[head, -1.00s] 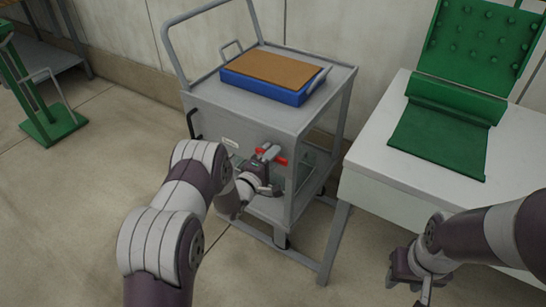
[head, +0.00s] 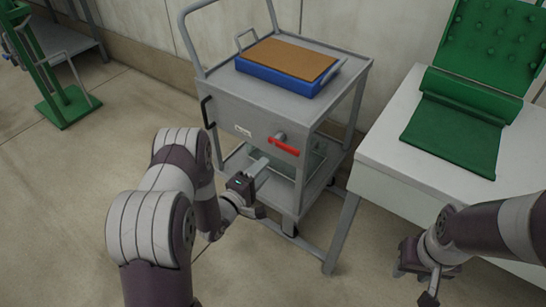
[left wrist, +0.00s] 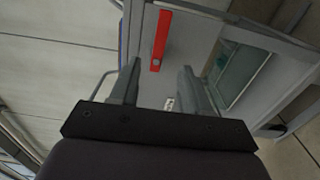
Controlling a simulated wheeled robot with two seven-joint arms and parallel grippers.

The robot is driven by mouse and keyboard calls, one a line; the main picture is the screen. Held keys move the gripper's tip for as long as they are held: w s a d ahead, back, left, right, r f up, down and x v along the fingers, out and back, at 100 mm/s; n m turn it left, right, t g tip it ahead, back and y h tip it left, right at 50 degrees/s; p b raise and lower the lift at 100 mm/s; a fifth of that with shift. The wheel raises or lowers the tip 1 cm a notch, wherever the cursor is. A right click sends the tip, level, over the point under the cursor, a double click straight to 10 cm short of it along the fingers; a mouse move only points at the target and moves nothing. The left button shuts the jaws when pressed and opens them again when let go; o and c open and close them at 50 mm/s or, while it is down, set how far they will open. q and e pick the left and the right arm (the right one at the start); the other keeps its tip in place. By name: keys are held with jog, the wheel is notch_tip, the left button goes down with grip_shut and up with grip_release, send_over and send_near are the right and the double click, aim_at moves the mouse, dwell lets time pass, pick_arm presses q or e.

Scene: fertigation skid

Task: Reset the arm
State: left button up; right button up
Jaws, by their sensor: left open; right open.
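My left gripper (head: 262,176) is open and empty in the head view, in front of the grey cart (head: 250,110) and below its red handle (head: 284,147). In the left wrist view, the two fingers (left wrist: 160,85) stand apart with nothing between them. The red handle (left wrist: 160,40) shows beyond them, apart from the fingers. My right gripper (head: 428,285) is at the lower right, in front of the white table, with its fingers pointing down. It is open, and I see nothing held in it.
A blue tray (head: 276,80) with a brown board (head: 290,60) sits on the cart top. The white table (head: 400,165) at right bears a green mat (head: 452,138). A green stand (head: 66,108) is at the far left. The floor (head: 60,210) at left is clear.

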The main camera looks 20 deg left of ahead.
pick_arm(q)
jog(key=shift+s+a, duration=0.15)
jog(key=shift+s, duration=0.3)
